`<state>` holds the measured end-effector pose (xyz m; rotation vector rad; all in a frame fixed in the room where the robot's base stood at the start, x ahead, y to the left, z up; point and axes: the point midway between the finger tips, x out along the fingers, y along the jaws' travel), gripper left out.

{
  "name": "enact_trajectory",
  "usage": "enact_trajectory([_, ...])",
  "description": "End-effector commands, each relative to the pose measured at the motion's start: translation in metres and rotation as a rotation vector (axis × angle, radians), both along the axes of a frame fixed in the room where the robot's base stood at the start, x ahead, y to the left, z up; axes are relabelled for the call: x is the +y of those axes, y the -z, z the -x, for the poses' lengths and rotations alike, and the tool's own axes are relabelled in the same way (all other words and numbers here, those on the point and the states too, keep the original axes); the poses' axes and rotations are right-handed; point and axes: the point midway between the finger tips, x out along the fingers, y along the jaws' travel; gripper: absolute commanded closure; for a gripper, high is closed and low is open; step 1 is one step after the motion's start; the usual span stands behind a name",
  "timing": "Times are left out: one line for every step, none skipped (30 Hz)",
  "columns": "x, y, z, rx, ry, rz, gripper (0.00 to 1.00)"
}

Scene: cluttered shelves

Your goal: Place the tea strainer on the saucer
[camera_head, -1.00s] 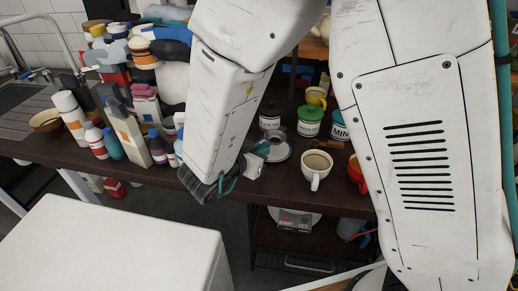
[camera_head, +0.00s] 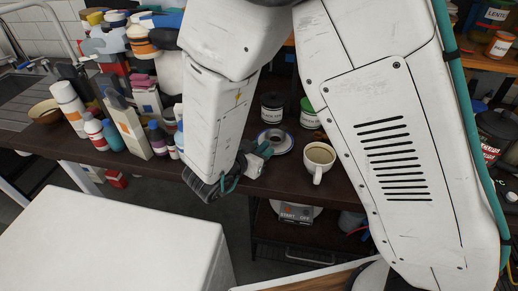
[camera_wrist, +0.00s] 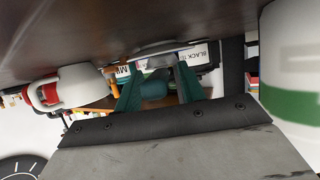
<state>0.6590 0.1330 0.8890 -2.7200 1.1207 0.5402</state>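The saucer (camera_head: 277,140) is a pale plate with a dark centre, lying on the dark counter behind my gripper. In the wrist view, which is upside down, the saucer (camera_wrist: 165,48) is a thin grey disc seen edge-on past the fingertips. My gripper (camera_head: 262,150) is at the counter's front edge, just in front of the saucer. Its teal fingers (camera_wrist: 158,78) stand apart in the wrist view, with a teal shape visible between them, probably a canister lid behind. I cannot make out the tea strainer; my arm hides part of the counter.
A white cup (camera_head: 318,160) of brown drink stands right of the saucer; it also shows in the wrist view (camera_wrist: 80,87). A black-lidded canister (camera_head: 272,108) and a green-lidded canister (camera_head: 309,116) stand behind. Bottles and cartons (camera_head: 130,125) crowd the left.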

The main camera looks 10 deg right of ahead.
Motion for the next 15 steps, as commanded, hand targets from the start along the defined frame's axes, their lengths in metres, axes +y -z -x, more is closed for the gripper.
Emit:
enact_trajectory([0.0,0.0,0.0,0.0,0.0,0.0,0.6])
enact_trajectory([0.0,0.0,0.0,0.0,0.0,0.0,0.6])
enact_trajectory([0.0,0.0,0.0,0.0,0.0,0.0,0.6])
enact_trajectory([0.0,0.0,0.0,0.0,0.0,0.0,0.6])
enact_trajectory([0.0,0.0,0.0,0.0,0.0,0.0,0.6])
enact_trajectory([0.0,-0.001,0.0,-0.001,0.0,-0.001,0.6])
enact_trajectory([0.0,-0.003,0.0,-0.001,-0.001,-0.001,0.6])
enact_trajectory([0.0,-0.005,0.0,-0.002,0.0,-0.002,0.6])
enact_trajectory([0.004,-0.006,0.003,-0.001,-0.002,-0.001,0.6])
enact_trajectory([0.007,-0.008,0.006,-0.002,-0.002,-0.002,0.6])
enact_trajectory([0.01,-0.009,0.009,-0.002,-0.003,-0.002,0.6])
enact_trajectory([0.015,-0.012,0.014,-0.001,-0.005,-0.002,0.6])
enact_trajectory([0.019,-0.014,0.018,-0.001,-0.005,-0.002,0.6])
enact_trajectory([0.024,-0.017,0.022,-0.002,-0.005,-0.002,0.6])
enact_trajectory([0.029,-0.021,0.028,-0.003,-0.005,-0.003,0.6])
